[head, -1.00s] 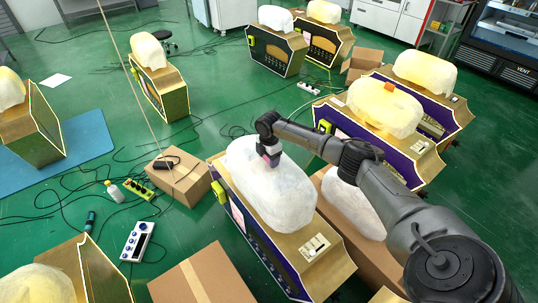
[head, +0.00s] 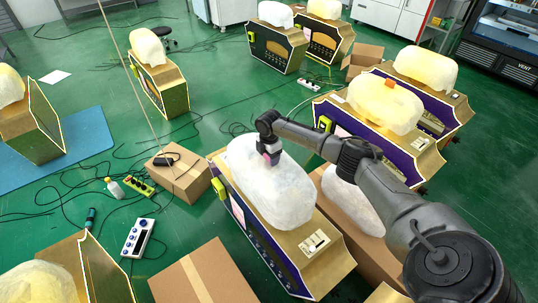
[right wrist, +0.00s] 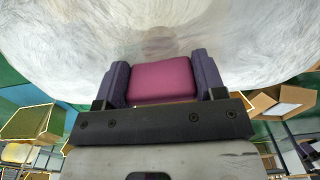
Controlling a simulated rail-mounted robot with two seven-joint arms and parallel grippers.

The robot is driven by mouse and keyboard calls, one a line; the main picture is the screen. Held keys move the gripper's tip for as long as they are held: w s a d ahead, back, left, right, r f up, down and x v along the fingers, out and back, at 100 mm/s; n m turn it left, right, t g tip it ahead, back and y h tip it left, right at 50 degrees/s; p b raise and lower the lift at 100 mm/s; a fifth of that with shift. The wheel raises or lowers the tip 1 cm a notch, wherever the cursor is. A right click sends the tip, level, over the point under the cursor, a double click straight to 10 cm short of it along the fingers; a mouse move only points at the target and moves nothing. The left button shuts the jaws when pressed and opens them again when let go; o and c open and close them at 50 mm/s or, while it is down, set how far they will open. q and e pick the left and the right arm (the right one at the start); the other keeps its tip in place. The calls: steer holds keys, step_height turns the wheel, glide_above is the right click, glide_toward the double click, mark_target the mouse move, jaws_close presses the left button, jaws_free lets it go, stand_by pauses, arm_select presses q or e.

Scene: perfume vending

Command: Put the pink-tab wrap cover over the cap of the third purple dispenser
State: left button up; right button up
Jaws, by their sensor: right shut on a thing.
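The wrap cover (head: 275,190) is a large, whitish, translucent lump. It lies over the top of the front purple dispenser (head: 262,232), which has gold panels, and hides the cap there. My right gripper (head: 270,156) is at the cover's far upper end, shut on its pink tab (right wrist: 162,80). In the right wrist view, the tab sits between both fingers and the cover (right wrist: 60,45) fills the upper part. I cannot tell whether the cover rests fully on the dispenser. Two more purple dispensers stand behind to the right, with yellowish covers (head: 384,105) (head: 425,67). My left gripper is out of view.
A brown box (head: 375,243) with another white wrap (head: 350,200) stands right beside the front dispenser. Cardboard boxes (head: 183,176) (head: 205,278), a white control box (head: 138,238) and loose cables lie on the green floor to the left. Other gold dispensers stand further back.

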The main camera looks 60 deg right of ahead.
steer(key=shift+f, duration=0.1)
steer(key=o, duration=1.3)
step_height(320, 180, up, 14)
steer(key=p, duration=0.4)
steer(key=shift+p, duration=0.35)
steer(key=shift+f, duration=0.1)
